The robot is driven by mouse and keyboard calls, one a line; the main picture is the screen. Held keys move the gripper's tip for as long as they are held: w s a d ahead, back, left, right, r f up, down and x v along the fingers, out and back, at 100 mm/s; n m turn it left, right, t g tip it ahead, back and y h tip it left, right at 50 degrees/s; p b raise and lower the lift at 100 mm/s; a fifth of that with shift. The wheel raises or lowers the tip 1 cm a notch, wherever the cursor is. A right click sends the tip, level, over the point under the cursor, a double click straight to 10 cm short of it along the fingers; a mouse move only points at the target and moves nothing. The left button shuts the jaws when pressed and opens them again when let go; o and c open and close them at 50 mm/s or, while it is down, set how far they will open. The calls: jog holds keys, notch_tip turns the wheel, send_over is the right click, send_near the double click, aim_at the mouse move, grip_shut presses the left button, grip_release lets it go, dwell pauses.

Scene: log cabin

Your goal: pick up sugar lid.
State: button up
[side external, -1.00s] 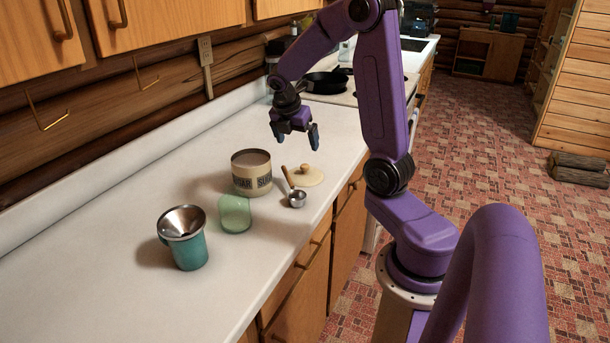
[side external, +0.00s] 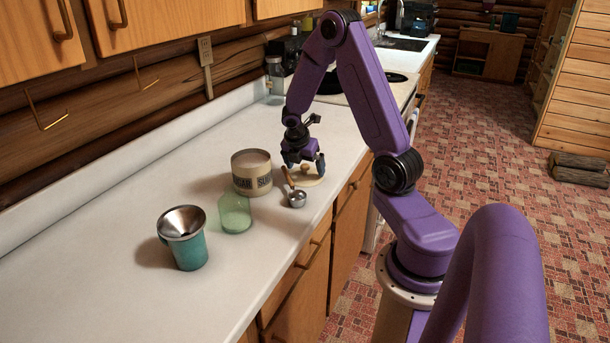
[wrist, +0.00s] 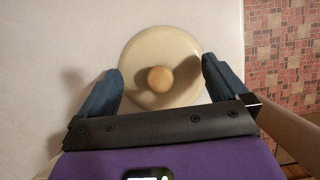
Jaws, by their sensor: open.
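The sugar lid (side external: 310,181) is a round cream disc with a wooden knob, lying on the white counter near its front edge. In the wrist view the lid (wrist: 160,45) fills the space ahead of my gripper, its round knob (wrist: 160,79) centred between the fingers. My gripper (side external: 304,168) is low over the lid, pointing down. In the wrist view my gripper (wrist: 160,75) is open, with one blue finger on each side of the knob and nothing held. I cannot tell whether the fingertips touch the lid. The sugar canister (side external: 252,181) stands open to the left.
A small metal scoop (side external: 297,199) with a wooden handle lies close in front of the lid. A green glass (side external: 235,214) and a teal cup (side external: 188,248) with a metal funnel (side external: 181,221) stand nearer. The stove is behind. The left counter is clear.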

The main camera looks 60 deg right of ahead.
jog(key=shift+d+f, duration=0.1)
jog(key=shift+f, duration=0.15)
jog(key=shift+c, duration=0.3)
jog(key=c, duration=1)
jog(key=shift+c, duration=0.6)
jog(key=shift+s+f, duration=0.1)
